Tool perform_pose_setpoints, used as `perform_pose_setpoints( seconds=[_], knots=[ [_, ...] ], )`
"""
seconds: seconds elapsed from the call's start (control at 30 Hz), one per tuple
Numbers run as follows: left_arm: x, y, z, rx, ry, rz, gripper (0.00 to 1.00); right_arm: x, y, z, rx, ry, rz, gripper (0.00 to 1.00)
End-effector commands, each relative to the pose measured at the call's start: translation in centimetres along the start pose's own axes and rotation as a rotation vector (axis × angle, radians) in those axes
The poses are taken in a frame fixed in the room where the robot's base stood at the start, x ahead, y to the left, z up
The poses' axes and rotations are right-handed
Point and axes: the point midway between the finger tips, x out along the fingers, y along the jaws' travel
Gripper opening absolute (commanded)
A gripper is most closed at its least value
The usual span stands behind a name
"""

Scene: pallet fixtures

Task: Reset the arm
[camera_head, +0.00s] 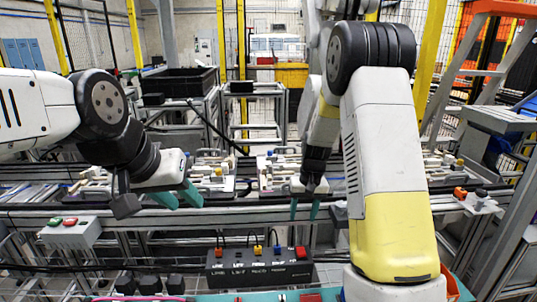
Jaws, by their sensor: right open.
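My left gripper (184,204) comes in from the left, with its two teal fingers apart and nothing visible between them. It hangs over the front edge of the left pallet fixture (218,190). My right gripper (304,212) points down with its two teal fingers apart and empty, in front of the middle pallet fixture (268,188). The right forearm, white and yellow, stands large in the right half and hides part of the conveyor. Both fixtures carry several small light-coloured parts.
A conveyor rail (250,216) runs across under the grippers. A black control box (258,267) with coloured knobs stands in front. A grey button box (70,232) is at the left. A black crate (180,81) sits on a rack behind. Another fixture (436,178) lies right of my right arm.

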Motion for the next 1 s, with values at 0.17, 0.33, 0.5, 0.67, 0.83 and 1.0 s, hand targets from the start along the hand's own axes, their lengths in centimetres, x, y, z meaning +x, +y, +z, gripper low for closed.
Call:
perform_pose_setpoints(
  seconds=[0.17,0.33,0.5,0.67,0.83,1.0],
  knots=[
    [0.0,0.0,0.0,0.0,0.0,0.0,0.36,-8.9,-1.0,3.0,0.007,0.097,-0.075,0.49],
    [0.0,0.0,0.0,0.0,0.0,0.0,0.36,-15.5,-1.7,7.1,-0.004,0.186,-0.12,0.49],
    [0.0,0.0,0.0,0.0,0.0,0.0,0.36,-20.6,-2.0,12.2,-0.022,0.278,-0.141,0.49],
    [0.0,0.0,0.0,0.0,0.0,0.0,0.36,-23.8,-2.1,17.2,-0.042,0.366,-0.137,0.49],
    [0.0,0.0,0.0,0.0,0.0,0.0,0.36,-25.3,-2.1,21.4,-0.056,0.44,-0.117,0.49],
    [0.0,0.0,0.0,0.0,0.0,0.0,0.36,-25.6,-2.0,23.3,-0.062,0.474,-0.101,0.49]
  ],
)
